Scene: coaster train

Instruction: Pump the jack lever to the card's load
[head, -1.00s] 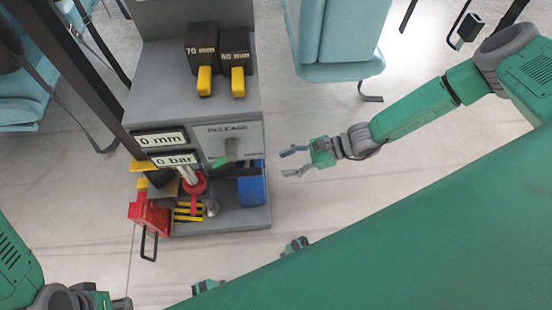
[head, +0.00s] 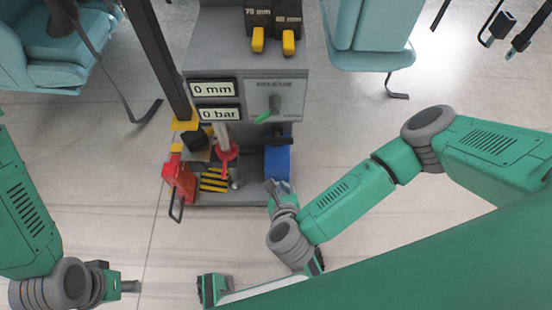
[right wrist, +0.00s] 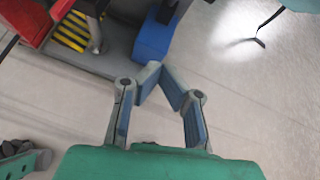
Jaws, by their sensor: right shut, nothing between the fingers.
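A grey jack station stands in the head view with two displays, "0 mm" (head: 212,88) and "0 bar" (head: 218,113). A release knob with a green handle (head: 270,111) sits on its front panel. Below are a red jack part (head: 226,153) with a pale post, and a black bar (head: 279,138) above a blue block (head: 278,163). I cannot tell which part is the pump lever, and no card is readable. My right gripper (head: 278,190) is just below the blue block; in the right wrist view its fingertips (right wrist: 160,76) meet, empty. My left gripper (head: 128,287) is low at the left, seen edge-on.
Black blocks marked 70 mm (head: 258,20) and 60 mm (head: 288,22), with yellow handles, stand on top. A red box (head: 180,176) with a black handle is at the lower left. A dark post rises at the left. Teal seats (head: 370,45) flank the station; floor in front is clear.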

